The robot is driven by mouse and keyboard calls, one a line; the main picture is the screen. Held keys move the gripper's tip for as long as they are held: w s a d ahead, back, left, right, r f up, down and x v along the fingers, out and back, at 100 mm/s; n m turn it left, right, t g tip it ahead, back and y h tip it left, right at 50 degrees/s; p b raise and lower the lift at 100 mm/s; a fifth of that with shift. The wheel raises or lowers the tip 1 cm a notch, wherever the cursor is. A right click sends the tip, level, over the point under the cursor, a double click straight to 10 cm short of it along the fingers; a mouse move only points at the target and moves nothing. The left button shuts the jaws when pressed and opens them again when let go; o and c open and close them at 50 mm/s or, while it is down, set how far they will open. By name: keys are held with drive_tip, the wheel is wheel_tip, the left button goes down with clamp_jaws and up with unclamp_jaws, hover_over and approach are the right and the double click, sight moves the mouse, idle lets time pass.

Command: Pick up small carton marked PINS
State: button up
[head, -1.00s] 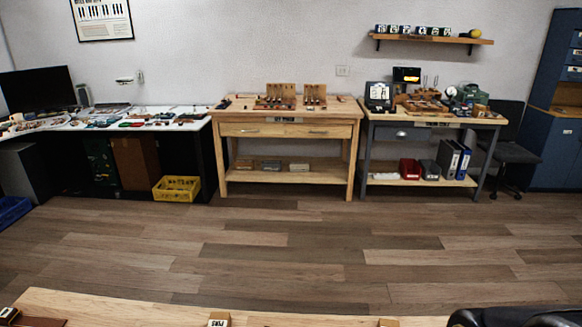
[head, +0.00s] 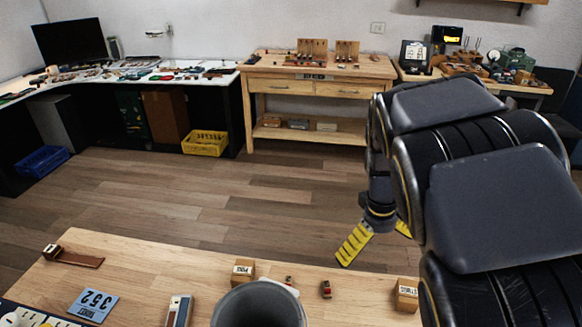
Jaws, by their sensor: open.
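A small cardboard-brown carton (head: 243,271) stands on the near wooden workbench, left of the middle. Its pale label is small and seems to read PINS. A similar carton (head: 406,294) stands further right on the same bench, with a different label that I cannot read surely. My gripper (head: 377,248) hangs in the right half of the head view, with yellow ribbed fingers spread apart and nothing between them. It is to the right of the PINS carton and apart from it. One finger is partly hidden behind my arm.
The near bench (head: 150,262) also bears a blue number plate (head: 93,305), a brown wooden piece (head: 75,258), a pale device (head: 179,311) and small dark red items (head: 326,289). Open floor lies behind it. A far workbench (head: 320,68) and a yellow crate (head: 205,143) stand beyond.

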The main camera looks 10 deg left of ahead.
drive_tip(key=w+a+f+n, duration=0.3)
drive_tip(key=w+a+f, duration=0.2)
drive_tip(key=w, duration=0.2)
drive_tip(key=n+y, duration=0.4)
drive_tip(key=n, duration=0.6)
hover_over(243, 270)
drive_tip(key=d, duration=0.2)
drive_tip(key=f, duration=1.5)
drive_tip(key=shift+w+f, duration=0.1)
drive_tip(key=shift+w, duration=0.2)
drive_tip(key=x, duration=0.7)
drive_tip(key=shift+s+a+f, duration=0.3)
drive_tip(key=shift+s+a, duration=0.05)
drive_tip(key=shift+a, duration=0.1)
drive_tip(key=c, duration=1)
